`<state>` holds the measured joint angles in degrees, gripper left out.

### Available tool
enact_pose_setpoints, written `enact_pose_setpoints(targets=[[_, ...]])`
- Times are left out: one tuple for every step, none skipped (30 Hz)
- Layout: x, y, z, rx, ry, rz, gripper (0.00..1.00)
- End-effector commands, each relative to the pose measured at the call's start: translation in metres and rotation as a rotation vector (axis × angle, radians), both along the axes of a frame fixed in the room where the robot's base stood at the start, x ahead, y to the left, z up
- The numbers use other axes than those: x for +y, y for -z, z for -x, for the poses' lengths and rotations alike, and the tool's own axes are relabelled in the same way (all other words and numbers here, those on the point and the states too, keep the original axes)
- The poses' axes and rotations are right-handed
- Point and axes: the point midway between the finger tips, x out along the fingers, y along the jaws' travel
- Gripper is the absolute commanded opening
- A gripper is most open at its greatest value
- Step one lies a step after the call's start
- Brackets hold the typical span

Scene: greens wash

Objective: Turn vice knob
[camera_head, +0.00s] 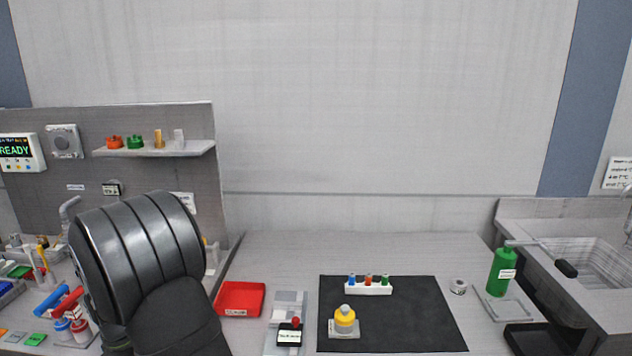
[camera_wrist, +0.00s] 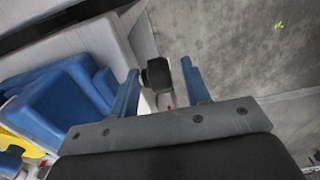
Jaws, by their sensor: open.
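In the wrist view, a small black knob (camera_wrist: 157,76) shows between the two blue fingers of my gripper (camera_wrist: 161,70). A blue block-shaped body (camera_wrist: 60,105), possibly part of the vice, lies left of the fingers. In the head view my dark arm fills the lower left; my gripper and the vice cannot be made out there.
In the head view, a red tray (camera_head: 240,310), a black mat (camera_head: 425,315) with a yellow-topped item (camera_head: 344,320), a green bottle (camera_head: 498,272) and a sink (camera_head: 580,262) lie to the right. A wall shelf (camera_head: 155,151) stands behind my arm. Red and blue-handled tools (camera_head: 66,305) crowd the left.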

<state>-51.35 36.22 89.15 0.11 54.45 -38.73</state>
Motion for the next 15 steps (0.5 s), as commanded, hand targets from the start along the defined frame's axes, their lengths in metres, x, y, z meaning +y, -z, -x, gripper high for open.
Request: enact_pose_setpoints(targets=[[0.000,0.000,0.000,0.000,0.000,0.000,0.54],[0.000,0.000,0.000,0.000,0.000,0.000,0.58],[0.000,0.000,0.000,0.000,0.000,-0.001,0.58],[0.000,0.000,0.000,0.000,0.000,-0.001,0.58],[0.000,0.000,0.000,0.000,0.000,-0.001,0.58],[0.000,0.000,0.000,0.000,0.000,-0.001,0.58],[0.000,0.000,0.000,0.000,0.000,-0.001,0.58],[0.000,0.000,0.000,-0.001,-0.001,-0.001,0.58],[0.001,-0.001,0.001,-0.004,-0.006,0.000,0.58],[0.002,-0.002,0.002,-0.009,-0.013,0.001,0.58],[0.004,-0.004,0.003,-0.016,-0.023,0.002,0.58],[0.007,-0.007,0.005,-0.031,-0.045,0.005,0.58],[0.010,-0.010,0.008,-0.047,-0.066,0.008,0.58],[0.014,-0.014,0.010,-0.067,-0.092,0.011,0.58],[0.021,-0.020,0.016,-0.098,-0.135,0.016,0.58]])
